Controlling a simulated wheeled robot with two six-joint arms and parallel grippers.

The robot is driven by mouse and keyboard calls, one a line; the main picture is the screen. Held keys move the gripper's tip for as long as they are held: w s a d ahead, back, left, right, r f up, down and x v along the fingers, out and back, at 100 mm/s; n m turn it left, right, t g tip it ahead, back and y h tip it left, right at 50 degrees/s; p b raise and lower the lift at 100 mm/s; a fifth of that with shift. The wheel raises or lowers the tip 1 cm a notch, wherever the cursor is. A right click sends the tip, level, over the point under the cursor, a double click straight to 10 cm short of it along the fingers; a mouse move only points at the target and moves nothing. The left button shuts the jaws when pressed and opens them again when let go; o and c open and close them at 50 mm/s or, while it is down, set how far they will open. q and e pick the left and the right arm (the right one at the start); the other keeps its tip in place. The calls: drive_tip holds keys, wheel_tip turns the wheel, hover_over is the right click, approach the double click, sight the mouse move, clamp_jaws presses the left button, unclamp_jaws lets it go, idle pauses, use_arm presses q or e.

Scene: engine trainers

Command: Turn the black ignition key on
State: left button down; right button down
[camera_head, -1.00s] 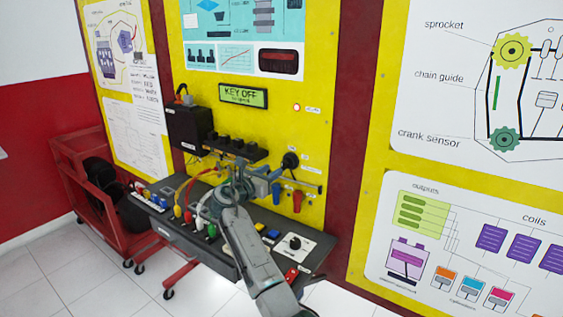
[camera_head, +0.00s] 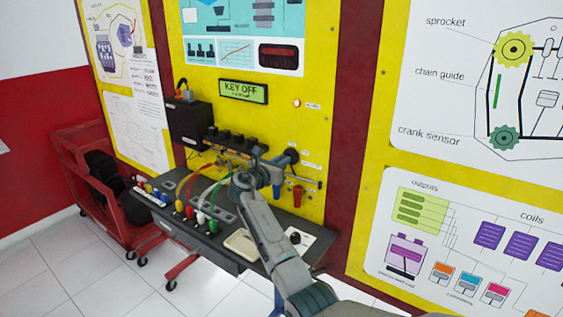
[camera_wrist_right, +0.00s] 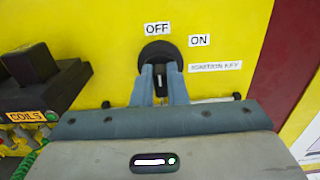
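The black ignition key (camera_wrist_right: 157,52) is on the yellow panel, beneath an "OFF" label (camera_wrist_right: 157,29) and left of an "ON" label (camera_wrist_right: 199,41). In the head view, the black key switch (camera_head: 291,156) is just beyond my right gripper (camera_head: 268,165). In the right wrist view, the two blue-grey fingers (camera_wrist_right: 160,82) are close together, one on each side of the key's dark grip, with no clear gap. The fingers partly hide the grip. The display (camera_head: 243,91) reads "KEY OFF". My left gripper is not in view.
Below the panel is a dark bench (camera_head: 225,215) with coloured cables and buttons. A black coil block (camera_wrist_right: 42,82) is left of the key. Red and blue connectors hang under it, the red connector (camera_head: 297,195) to the right. A red cart (camera_head: 95,170) stands at the left.

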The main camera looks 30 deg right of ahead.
drive_tip(key=m+b, duration=0.3)
drive_tip(key=m, duration=0.1)
drive_tip(key=m+b, duration=0.3)
drive_tip(key=m, duration=0.1)
drive_tip(key=m+b, duration=0.3)
drive_tip(key=b, duration=0.1)
drive_tip(key=shift+s+d+f+m, duration=0.1)
drive_tip(key=shift+s+f+m, duration=0.2)
drive_tip(key=shift+m, duration=0.1)
idle(0.4)
drive_tip(key=c, duration=1.6)
unclamp_jaws()
drive_tip(key=shift+o, duration=0.8)
drive_tip(key=shift+r, duration=0.1)
